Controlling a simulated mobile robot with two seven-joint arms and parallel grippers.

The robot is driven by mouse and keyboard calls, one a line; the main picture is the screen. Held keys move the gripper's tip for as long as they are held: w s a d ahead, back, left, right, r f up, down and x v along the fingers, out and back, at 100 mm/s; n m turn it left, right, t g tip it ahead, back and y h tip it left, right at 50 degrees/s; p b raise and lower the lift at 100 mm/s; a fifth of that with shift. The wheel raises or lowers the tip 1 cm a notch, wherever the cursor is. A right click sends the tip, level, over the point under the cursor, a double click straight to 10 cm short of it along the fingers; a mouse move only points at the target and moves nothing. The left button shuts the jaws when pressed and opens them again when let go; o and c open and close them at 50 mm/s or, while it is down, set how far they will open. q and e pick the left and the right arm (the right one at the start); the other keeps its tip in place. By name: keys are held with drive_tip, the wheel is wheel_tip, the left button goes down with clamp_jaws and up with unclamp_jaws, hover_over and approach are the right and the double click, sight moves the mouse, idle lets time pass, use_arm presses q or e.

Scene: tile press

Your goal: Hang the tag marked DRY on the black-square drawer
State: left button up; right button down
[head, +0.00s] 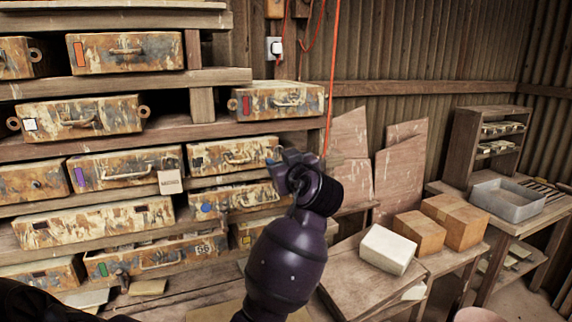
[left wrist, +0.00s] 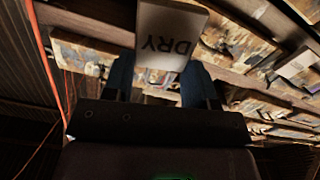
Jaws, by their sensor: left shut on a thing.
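My left gripper (head: 284,165) is in front of the right end of a rusty drawer (head: 235,155) with a small black square (head: 197,162) at its left end. In the left wrist view, the left gripper (left wrist: 158,80) is shut on a pale tag marked DRY (left wrist: 172,35), whose letters appear upside down. The tag does not show clearly in the head view. The gripper hides the right end of the black-square drawer, and I cannot tell whether the tag touches it. My right gripper is not in view.
Other drawers with coloured marks fill the rack; one carries a pale tag (head: 171,183) with small lettering. A red cord (head: 332,80) hangs behind my arm. At right are a white block (head: 388,250), brown boxes (head: 455,221) and a grey tray (head: 508,201).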

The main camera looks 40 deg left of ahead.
sight(270, 155)
use_arm(q)
drive_tip(key=shift+f+b+x, duration=0.15)
drive_tip(key=shift+f+x, duration=0.1)
drive_tip(key=shift+x, duration=0.8)
drive_tip(key=shift+f+b+x, duration=0.1)
drive_tip(key=shift+f+x, duration=0.1)
drive_tip(key=shift+x, duration=0.85)
drive_tip(key=shift+f+b+x, duration=0.15)
drive_tip(key=shift+f+x, duration=0.1)
drive_tip(key=shift+x, duration=0.85)
drive_tip(key=o, duration=0.8)
drive_tip(key=shift+o, duration=0.9)
